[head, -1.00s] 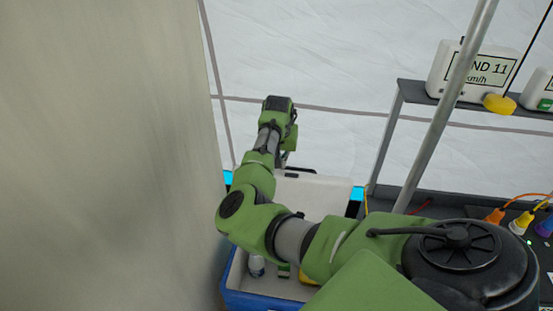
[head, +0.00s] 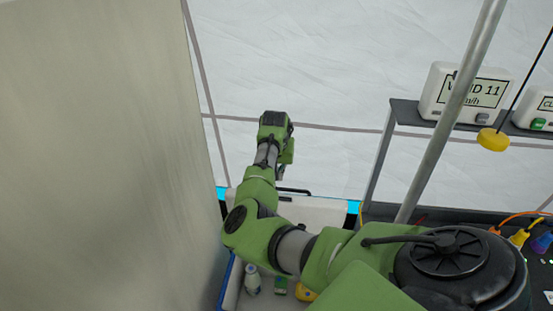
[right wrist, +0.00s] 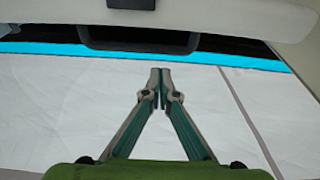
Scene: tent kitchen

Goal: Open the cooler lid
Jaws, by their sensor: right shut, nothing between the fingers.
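The cooler's blue body (head: 226,287) is at the bottom of the head view, partly hidden by my right arm. Its pale lid (head: 318,212) stands raised at the back, with a dark handle (head: 293,191) at its top edge. The lid also shows in the right wrist view (right wrist: 235,18), with the dark handle (right wrist: 140,38) below it. My right gripper (right wrist: 160,76) is shut and empty, its tips a little below the handle in that view and apparently apart from it. In the head view its fingers are mostly hidden by the wrist. My left gripper is out of view.
A white bottle (head: 252,280), a green item (head: 281,286) and a yellow item (head: 306,293) lie in the open cooler. A beige panel (head: 95,160) stands close on the left. A grey pole (head: 452,110) and a shelf (head: 410,112) with a wind display (head: 466,92) are right.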

